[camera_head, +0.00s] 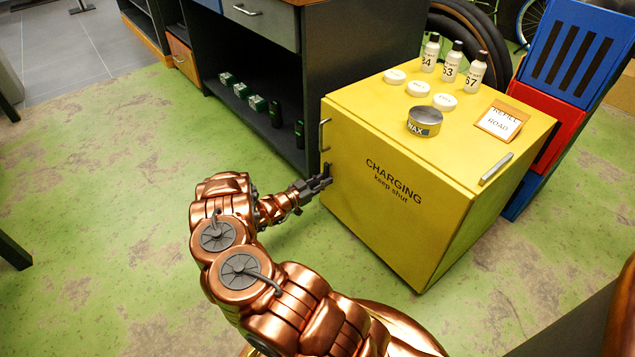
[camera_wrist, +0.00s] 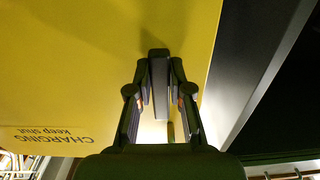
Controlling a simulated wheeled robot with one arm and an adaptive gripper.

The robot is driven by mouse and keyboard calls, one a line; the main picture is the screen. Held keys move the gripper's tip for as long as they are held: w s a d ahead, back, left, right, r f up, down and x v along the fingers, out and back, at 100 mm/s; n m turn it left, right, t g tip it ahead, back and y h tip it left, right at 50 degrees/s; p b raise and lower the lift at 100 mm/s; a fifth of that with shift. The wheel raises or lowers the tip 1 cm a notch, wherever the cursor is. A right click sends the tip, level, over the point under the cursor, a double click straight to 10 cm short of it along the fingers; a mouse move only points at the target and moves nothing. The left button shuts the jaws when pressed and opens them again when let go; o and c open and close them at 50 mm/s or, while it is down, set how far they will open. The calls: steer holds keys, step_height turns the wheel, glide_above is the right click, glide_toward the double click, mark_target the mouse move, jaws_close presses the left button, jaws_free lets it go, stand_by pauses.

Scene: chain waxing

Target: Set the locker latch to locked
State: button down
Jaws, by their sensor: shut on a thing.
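The yellow locker (camera_head: 385,205) stands on the floor, its front door marked "CHARGING keep shut" and closed as far as I can see. A dark latch (camera_head: 327,170) sits at the door's left edge, below a handle (camera_head: 324,135). My gripper (camera_head: 322,183) reaches it from the left and partly hides it. In the wrist view, my gripper (camera_wrist: 160,78) is shut on the dark latch bar (camera_wrist: 158,60), with one finger on each side. The yellow door (camera_wrist: 80,70) fills the left of that view. I cannot read the latch's setting.
On the locker top are a wax tin (camera_head: 425,121), white pucks (camera_head: 417,88), numbered bottles (camera_head: 452,62) and a sign (camera_head: 501,121). A dark shelf unit (camera_head: 340,60) stands close to the left. Blue and red bins (camera_head: 572,55) are at right. Green floor is free at left.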

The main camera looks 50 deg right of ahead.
steer(key=c, duration=1)
jaws_free()
steer(key=shift+c, duration=0.2)
steer(key=w+a, duration=0.2)
steer(key=a, duration=1)
steer(key=shift+w, duration=0.2)
